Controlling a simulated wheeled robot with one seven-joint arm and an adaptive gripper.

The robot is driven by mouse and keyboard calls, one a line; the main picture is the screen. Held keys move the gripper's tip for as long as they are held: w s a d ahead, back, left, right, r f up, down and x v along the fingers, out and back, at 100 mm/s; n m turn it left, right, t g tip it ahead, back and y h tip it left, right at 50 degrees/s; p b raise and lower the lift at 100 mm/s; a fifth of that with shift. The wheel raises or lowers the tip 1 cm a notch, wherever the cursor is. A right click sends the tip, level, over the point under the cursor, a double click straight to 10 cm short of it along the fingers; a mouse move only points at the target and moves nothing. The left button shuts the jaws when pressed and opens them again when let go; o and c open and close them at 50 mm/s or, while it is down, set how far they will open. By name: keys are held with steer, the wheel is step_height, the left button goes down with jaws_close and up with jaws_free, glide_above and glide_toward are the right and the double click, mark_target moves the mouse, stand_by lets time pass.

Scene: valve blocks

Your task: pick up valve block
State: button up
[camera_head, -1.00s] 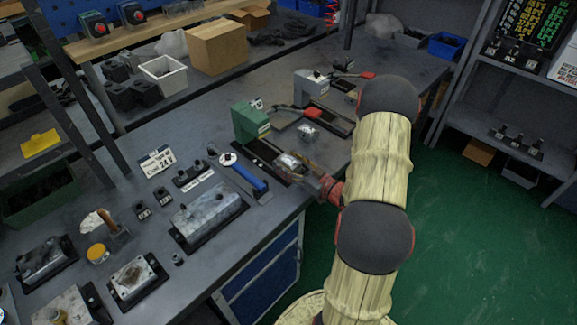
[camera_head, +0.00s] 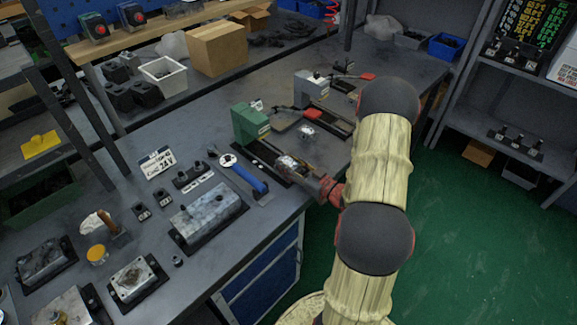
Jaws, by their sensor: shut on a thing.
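My gripper (camera_head: 296,170) reaches in from the right over the bench, at the end of my arm. It is shut on a small silvery metal valve block (camera_head: 287,163), just in front of the green fixture (camera_head: 249,122) and its black base. The fingers are small in this view, and part of the block is hidden by them. I cannot tell whether the block touches the base below. A second small silvery block (camera_head: 308,131) lies behind the gripper, near a red-handled tool (camera_head: 290,116).
A blue-handled tool (camera_head: 243,174) lies left of my gripper. A large grey metal block (camera_head: 208,212) stands on a black base further left. A grey fixture (camera_head: 310,88) stands behind. The bench's front edge (camera_head: 285,225) runs below my wrist. Green floor lies to the right.

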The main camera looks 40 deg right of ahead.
mark_target(289, 162)
jaws_close()
steer(key=shift+r, duration=0.1)
steer(key=shift+r+p, duration=0.3)
steer(key=shift+r, duration=0.1)
steer(key=r, duration=0.1)
steer(key=r+p, duration=0.2)
steer(key=shift+s+a+r, duration=0.1)
steer(key=shift+s+r, duration=0.1)
steer(key=shift+s, duration=0.05)
steer(key=s+a+r+p, duration=0.4)
steer(key=s+r, duration=0.4)
steer(key=s, duration=0.4)
steer(key=shift+a+r+p, duration=0.35)
steer(key=shift+a, duration=0.5)
steer(key=shift+s, duration=0.1)
